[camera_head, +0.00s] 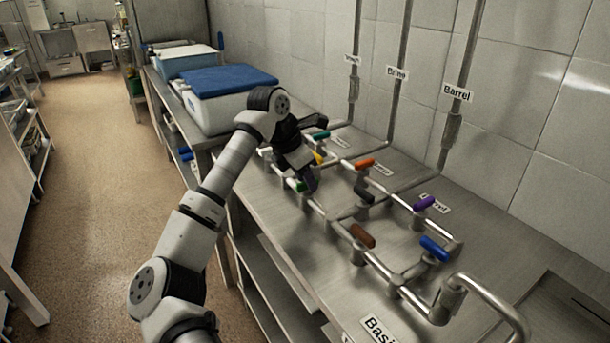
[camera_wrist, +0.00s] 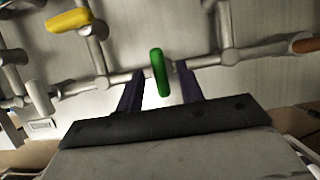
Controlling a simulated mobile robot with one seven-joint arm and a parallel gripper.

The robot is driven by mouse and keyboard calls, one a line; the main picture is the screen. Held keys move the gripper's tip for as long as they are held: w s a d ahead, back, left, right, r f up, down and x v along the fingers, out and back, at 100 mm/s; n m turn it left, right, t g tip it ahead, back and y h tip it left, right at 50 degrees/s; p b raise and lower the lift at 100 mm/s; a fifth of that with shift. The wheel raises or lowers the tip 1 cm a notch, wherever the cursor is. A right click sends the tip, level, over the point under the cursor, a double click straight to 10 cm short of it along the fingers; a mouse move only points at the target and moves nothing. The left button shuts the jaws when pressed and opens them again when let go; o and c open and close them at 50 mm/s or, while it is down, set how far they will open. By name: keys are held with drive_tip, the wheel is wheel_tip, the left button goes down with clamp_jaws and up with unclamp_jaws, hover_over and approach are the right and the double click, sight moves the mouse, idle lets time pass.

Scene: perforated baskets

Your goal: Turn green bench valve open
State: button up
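The green valve handle (camera_wrist: 159,73) shows in the wrist view, upright in the picture, across a metal pipe. My gripper (camera_wrist: 160,85) has its two dark purple fingers apart, one on each side of the green handle, with a gap visible on both sides. In the head view, my gripper (camera_head: 308,184) is over the pipework near the bench's front edge. Only a small part of the green handle (camera_head: 300,186) shows there, beside the fingers. I cannot tell how deep the handle sits between the fingers.
A yellow handle (camera_wrist: 69,20) is close by. Teal (camera_head: 320,134), orange (camera_head: 364,163), purple (camera_head: 424,202), brown (camera_head: 362,236) and blue (camera_head: 435,248) handles sit on the same pipework. Blue-lidded boxes (camera_head: 212,108) stand at the bench's far end. Vertical pipes (camera_head: 466,65) rise along the wall.

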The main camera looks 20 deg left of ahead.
drive_tip(key=shift+w+d+f, duration=0.1)
drive_tip(key=shift+f, duration=0.1)
clamp_jaws()
drive_tip(key=shift+n+b, duration=0.3)
drive_tip(key=shift+b, duration=0.05)
drive_tip(key=shift+f+n+t+y+b, duration=0.25)
drive_tip(key=shift+n+y+b, duration=0.35)
drive_tip(key=shift+n+b, duration=0.6)
drive_tip(key=n+y+b, duration=0.1)
drive_tip(key=n+b, duration=0.1)
drive_tip(key=n+y+b, duration=0.1)
drive_tip(key=n+b, duration=0.1)
drive_tip(key=n, duration=0.1)
drive_tip(key=shift+d+n+t, duration=0.2)
drive_tip(key=shift+n+t, duration=0.1)
drive_tip(key=shift+t, duration=0.05)
drive_tip(key=n+y+b, duration=0.1)
drive_tip(key=n, duration=0.1)
drive_tip(key=n+b, duration=0.2)
drive_tip(key=shift+d+r+n+y, duration=0.1)
drive_tip(key=shift+n+y, duration=0.2)
drive_tip(key=shift+y, duration=0.1)
drive_tip(key=n+g+b, duration=0.1)
drive_tip(key=n, duration=0.1)
drive_tip(key=n+y+b, duration=0.1)
drive_tip(key=n, duration=0.1)
drive_tip(key=shift+d+r+n+g+b, duration=0.1)
drive_tip(key=shift+r+n+g+b, duration=0.05)
drive_tip(key=shift+n+g+b, duration=0.2)
